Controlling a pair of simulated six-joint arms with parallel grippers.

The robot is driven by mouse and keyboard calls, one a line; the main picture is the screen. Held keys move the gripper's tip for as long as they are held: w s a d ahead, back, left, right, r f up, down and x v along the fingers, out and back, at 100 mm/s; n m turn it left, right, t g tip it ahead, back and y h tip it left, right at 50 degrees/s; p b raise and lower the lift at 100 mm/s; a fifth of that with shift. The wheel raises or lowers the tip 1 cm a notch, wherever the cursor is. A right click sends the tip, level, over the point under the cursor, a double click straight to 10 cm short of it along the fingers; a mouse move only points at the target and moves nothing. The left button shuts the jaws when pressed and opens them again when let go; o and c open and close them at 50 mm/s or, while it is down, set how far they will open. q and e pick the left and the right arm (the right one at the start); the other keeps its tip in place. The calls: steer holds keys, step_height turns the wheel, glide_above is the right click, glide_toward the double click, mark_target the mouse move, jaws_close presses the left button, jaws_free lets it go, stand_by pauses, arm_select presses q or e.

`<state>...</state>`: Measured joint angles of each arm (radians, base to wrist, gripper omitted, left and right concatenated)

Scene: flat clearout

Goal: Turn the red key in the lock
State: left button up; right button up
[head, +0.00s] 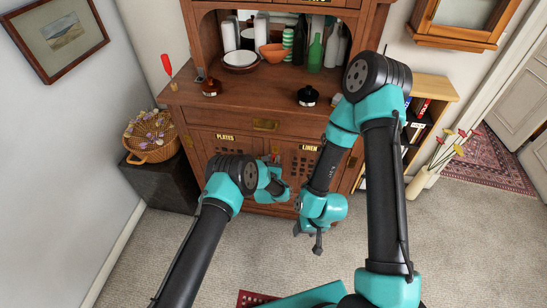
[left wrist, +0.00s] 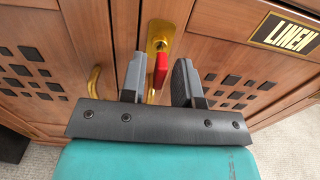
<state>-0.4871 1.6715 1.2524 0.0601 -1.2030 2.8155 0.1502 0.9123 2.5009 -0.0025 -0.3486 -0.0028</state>
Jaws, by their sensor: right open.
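The red key (left wrist: 160,70) sits in the lock's brass plate (left wrist: 163,32) on the wooden cabinet front, just left of the LINEN label (left wrist: 285,35). Its red grip looks roughly upright in the left wrist view. My left gripper (left wrist: 158,80) is open, with one finger on each side of the key and a visible gap to both. In the head view my left gripper (head: 277,170) is at the cabinet doors, and the arm partly hides the lock. My right gripper (head: 318,245) is open and empty, pointing down in front of the cabinet, away from the lock.
A curved brass handle (left wrist: 93,80) is left of the lock. The cabinet top bears a black pot (head: 308,96), a brown pot (head: 211,88), bottles and bowls. A wicker basket (head: 152,150) stands at left. A red crate (head: 255,298) lies on the carpet.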

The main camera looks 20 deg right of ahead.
arm_select(q)
steer(key=shift+o, duration=0.6)
steer(key=shift+s+a, duration=0.1)
steer(key=v, duration=1.7)
steer(key=shift+a, duration=0.1)
steer(key=s+a+f+m+g+y, duration=0.15)
steer(key=a+m+g, duration=0.25)
steer(key=a+m, duration=0.45)
steer(key=s+a+m+g+y, duration=0.15)
steer(key=a+m+g, duration=0.35)
steer(key=a, duration=0.7)
steer(key=s+a+r+m+g, duration=0.2)
steer(key=s+a+m+g, duration=0.1)
steer(key=s+a+m, duration=0.4)
steer(key=s+a+r+m+g+y, duration=0.1)
steer(key=s+a+r+m+g, duration=0.1)
steer(key=s+a+m, duration=0.6)
steer(key=s+g, duration=0.1)
steer(key=s, duration=0.2)
steer(key=shift+a+r, duration=0.2)
steer(key=shift+a, duration=0.15)
